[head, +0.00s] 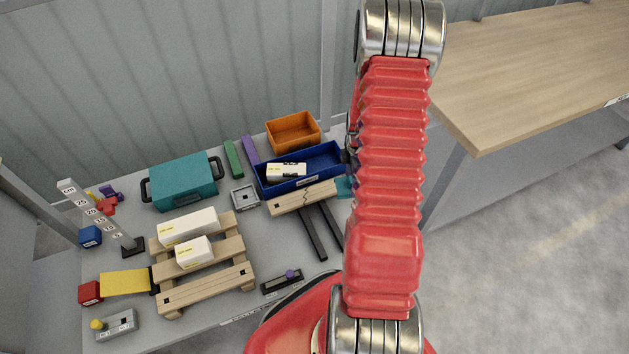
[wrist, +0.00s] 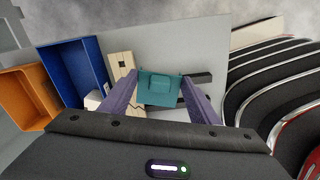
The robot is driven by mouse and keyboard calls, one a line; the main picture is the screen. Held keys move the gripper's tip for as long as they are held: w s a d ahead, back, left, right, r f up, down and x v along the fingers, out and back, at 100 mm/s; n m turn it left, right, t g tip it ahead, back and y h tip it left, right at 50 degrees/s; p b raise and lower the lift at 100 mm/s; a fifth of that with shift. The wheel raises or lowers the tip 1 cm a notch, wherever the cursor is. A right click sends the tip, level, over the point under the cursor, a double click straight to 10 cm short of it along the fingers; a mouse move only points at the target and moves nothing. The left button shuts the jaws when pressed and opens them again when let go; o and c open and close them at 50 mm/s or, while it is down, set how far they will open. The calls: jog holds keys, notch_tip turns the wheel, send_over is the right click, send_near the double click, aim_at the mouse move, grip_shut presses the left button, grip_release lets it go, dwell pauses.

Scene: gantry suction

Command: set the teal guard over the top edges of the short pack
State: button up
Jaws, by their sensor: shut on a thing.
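The teal guard (wrist: 160,90) is between the two purple fingers of my gripper (wrist: 161,78) in the wrist view, and the gripper is shut on it. In the head view only a small teal edge of the guard (head: 344,187) shows left of my arm; the fingers are hidden behind the arm. The short pack (head: 194,251) is a small white box on the wooden pallet, in front of a longer white pack (head: 188,228). The guard is well to the right of the short pack, apart from it.
A blue tray (head: 327,174) holds another white pack (head: 286,170); an orange bin (head: 293,133) stands behind. A cracked plank (head: 302,198) lies beside the tray near dark bars (head: 312,232). A teal case (head: 182,182) and an upright ruler (head: 101,218) stand around the pallet (head: 207,288).

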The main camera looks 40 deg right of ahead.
jog(key=w+a+r+m, duration=0.4)
jog(key=a+r, duration=0.3)
jog(key=a, duration=0.4)
jog(key=w+a+r+m, duration=0.4)
jog(key=w+a+r, duration=0.3)
jog(key=a, duration=0.3)
jog(key=w+a+r+m, duration=0.4)
jog(key=a+r, duration=0.3)
jog(key=a, duration=0.4)
jog(key=shift+w+a+r, duration=0.3)
jog(key=shift+w+a, duration=0.05)
jog(key=shift+w, duration=0.4)
jog(key=shift+s, duration=0.1)
